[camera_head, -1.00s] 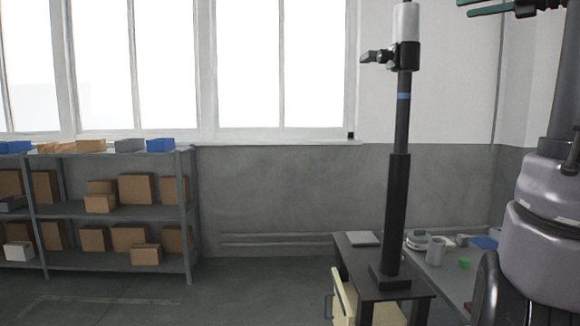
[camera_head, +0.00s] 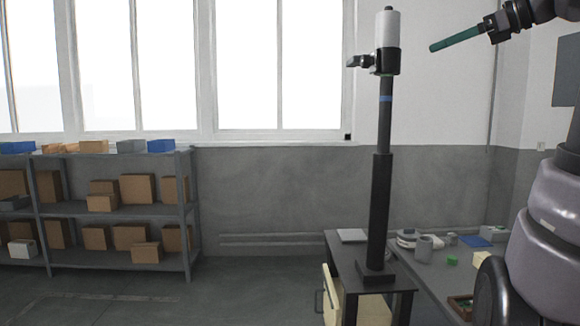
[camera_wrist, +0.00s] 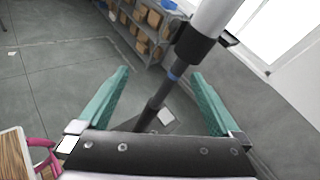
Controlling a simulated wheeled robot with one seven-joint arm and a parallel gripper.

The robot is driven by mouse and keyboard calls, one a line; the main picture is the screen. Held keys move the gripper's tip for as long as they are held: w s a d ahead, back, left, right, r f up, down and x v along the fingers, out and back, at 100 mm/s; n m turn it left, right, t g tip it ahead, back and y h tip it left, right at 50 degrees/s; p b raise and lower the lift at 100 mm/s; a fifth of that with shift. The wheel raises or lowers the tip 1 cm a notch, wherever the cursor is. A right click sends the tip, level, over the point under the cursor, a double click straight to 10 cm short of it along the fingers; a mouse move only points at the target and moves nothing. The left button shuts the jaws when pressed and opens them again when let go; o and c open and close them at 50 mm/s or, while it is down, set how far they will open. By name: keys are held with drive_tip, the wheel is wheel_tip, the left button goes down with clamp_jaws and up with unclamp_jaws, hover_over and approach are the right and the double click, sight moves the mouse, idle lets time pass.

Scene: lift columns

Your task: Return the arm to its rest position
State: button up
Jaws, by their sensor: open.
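My gripper (camera_head: 436,46) is at the upper right of the head view, with a green finger pointing left toward the lift column. In the wrist view my gripper (camera_wrist: 160,98) shows two green fingers spread wide apart. The lift column (camera_head: 381,210) is a dark upright post with a blue band, a clamp and a white cylinder (camera_head: 387,30) at its top. It stands on a small dark table (camera_head: 343,262). In the wrist view the column (camera_wrist: 158,98) shows beyond the fingers, in the gap between them. I see nothing held.
A grey shelf (camera_head: 110,210) with several cardboard boxes stands at the left under the windows. A grey workbench (camera_head: 432,283) with a mug (camera_head: 424,248) and small items is at the right. The floor between shelf and table is clear. A pink chair (camera_wrist: 42,155) shows in the wrist view.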

drive_tip(key=s+a+f+n+g+h, duration=0.1)
drive_tip(key=s+a+f+n+h, duration=0.1)
drive_tip(key=f+n, duration=0.4)
drive_tip(key=s+a+f+n+g+h, duration=0.1)
drive_tip(key=s+a+f+n+h, duration=0.2)
drive_tip(key=f, duration=0.7)
drive_tip(key=s+a+f+n+g+h, duration=0.1)
drive_tip(key=s+a+f+n+h, duration=0.2)
drive_tip(key=s+a+f+n, duration=0.3)
wheel_tip(320, 180, down, 3)
drive_tip(key=s+n, duration=0.2)
drive_tip(key=n, duration=0.2)
drive_tip(key=shift+n, duration=0.3)
drive_tip(key=shift+d, duration=0.1)
